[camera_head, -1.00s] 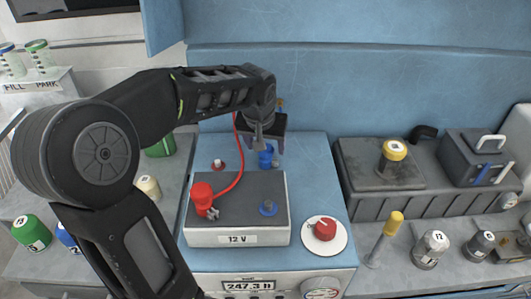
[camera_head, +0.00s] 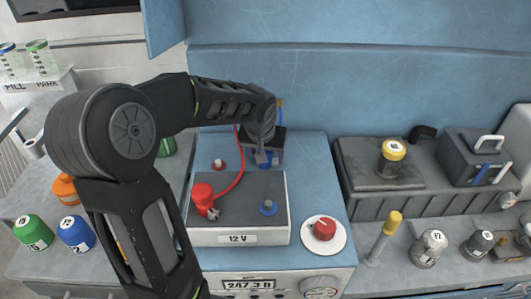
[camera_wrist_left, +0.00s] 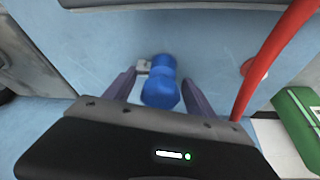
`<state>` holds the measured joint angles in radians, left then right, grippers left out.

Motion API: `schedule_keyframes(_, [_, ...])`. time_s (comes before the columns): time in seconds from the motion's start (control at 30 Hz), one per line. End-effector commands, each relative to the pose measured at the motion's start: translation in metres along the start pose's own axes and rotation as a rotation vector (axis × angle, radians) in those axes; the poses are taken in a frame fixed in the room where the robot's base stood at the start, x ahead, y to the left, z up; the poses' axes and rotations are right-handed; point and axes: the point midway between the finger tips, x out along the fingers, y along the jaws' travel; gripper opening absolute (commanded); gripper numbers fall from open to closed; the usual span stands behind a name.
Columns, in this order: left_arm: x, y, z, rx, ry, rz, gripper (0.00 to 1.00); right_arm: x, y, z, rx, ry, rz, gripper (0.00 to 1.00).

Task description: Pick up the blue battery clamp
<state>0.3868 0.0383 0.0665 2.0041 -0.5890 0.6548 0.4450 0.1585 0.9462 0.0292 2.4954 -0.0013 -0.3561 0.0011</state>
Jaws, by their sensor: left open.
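The blue battery clamp (camera_wrist_left: 161,90) stands on the blue bench top behind the battery. In the wrist view it lies between the two fingers of my left gripper (camera_wrist_left: 158,78), which are open with a gap on both sides. In the head view the gripper (camera_head: 267,155) is down over the clamp (camera_head: 266,162), which is partly hidden by the fingers. The grey 12 V battery (camera_head: 240,196) is in front, with a blue terminal (camera_head: 268,208) at its right. My right gripper is not in view.
A red clamp (camera_head: 202,196) sits on the battery's left, and its red cable (camera_head: 239,172) rises close to my left gripper. A red knob (camera_head: 325,229) is right of the battery. The blue back panel (camera_head: 400,80) stands behind.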

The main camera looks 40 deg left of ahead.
Motion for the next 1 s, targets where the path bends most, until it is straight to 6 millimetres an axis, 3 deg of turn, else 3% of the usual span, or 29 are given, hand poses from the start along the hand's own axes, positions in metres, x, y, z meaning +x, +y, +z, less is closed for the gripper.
schedule_keyframes(0.23, [-0.0003, 0.0000, -0.0001, 0.000, 0.000, 0.000, 0.63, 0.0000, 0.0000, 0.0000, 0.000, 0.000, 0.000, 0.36])
schedule_keyframes(1.0, [-0.0003, 0.0001, -0.0001, 0.000, 0.000, 0.000, 0.00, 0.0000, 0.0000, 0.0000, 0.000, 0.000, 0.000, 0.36])
